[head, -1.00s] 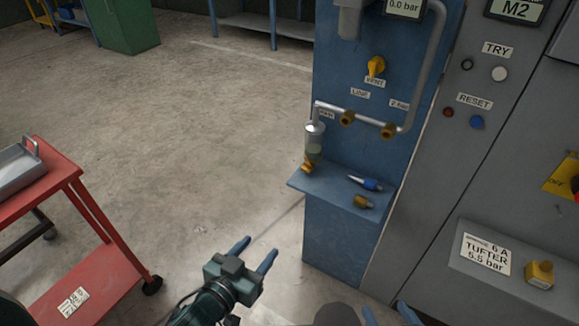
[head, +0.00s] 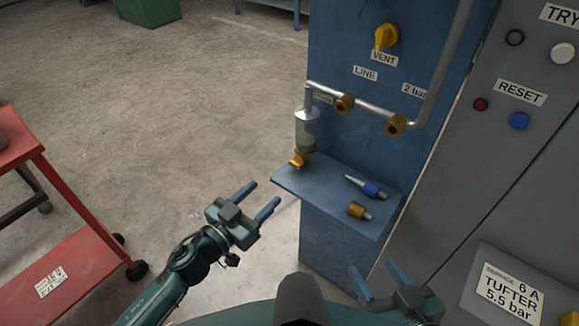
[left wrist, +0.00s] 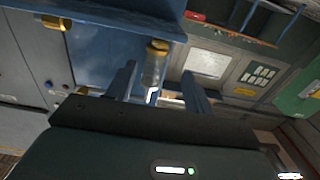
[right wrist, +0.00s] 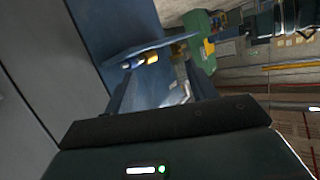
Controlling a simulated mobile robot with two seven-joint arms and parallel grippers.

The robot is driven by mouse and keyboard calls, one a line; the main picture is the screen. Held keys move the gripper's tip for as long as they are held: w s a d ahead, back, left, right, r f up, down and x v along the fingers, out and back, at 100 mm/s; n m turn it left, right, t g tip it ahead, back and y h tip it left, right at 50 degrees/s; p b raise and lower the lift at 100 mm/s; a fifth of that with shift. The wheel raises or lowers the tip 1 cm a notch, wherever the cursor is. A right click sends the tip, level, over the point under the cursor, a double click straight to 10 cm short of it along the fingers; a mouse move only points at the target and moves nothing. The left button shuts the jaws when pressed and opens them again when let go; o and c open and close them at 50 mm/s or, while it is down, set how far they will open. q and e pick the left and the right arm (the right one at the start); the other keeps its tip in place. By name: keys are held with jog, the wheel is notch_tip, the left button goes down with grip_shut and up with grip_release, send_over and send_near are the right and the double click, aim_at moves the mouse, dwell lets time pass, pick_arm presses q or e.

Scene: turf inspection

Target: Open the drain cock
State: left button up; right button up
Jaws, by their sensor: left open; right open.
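The yellow drain cock (head: 299,160) sits at the bottom of a clear filter bowl (head: 306,128) on the blue panel. The bowl hangs from a grey pipe, just above the back left of a small blue shelf (head: 325,190). My left gripper (head: 262,194) is open and empty, in front of and below the cock, apart from it. In the left wrist view the bowl (left wrist: 154,70) and the yellow cock (left wrist: 157,46) appear between the open fingers, farther off. My right gripper (head: 374,268) is open and empty, low in front of the shelf.
Brass valves (head: 344,103) sit on the pipe, with a yellow vent knob (head: 386,37) above. A red cart (head: 70,240) stands at left. The floor between is clear.

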aim_at(294, 165)
pick_arm(q)
jog(key=b+x, duration=0.1)
jog(key=x, duration=1)
jog(key=shift+w, duration=0.1)
jog(key=shift+c, duration=0.2)
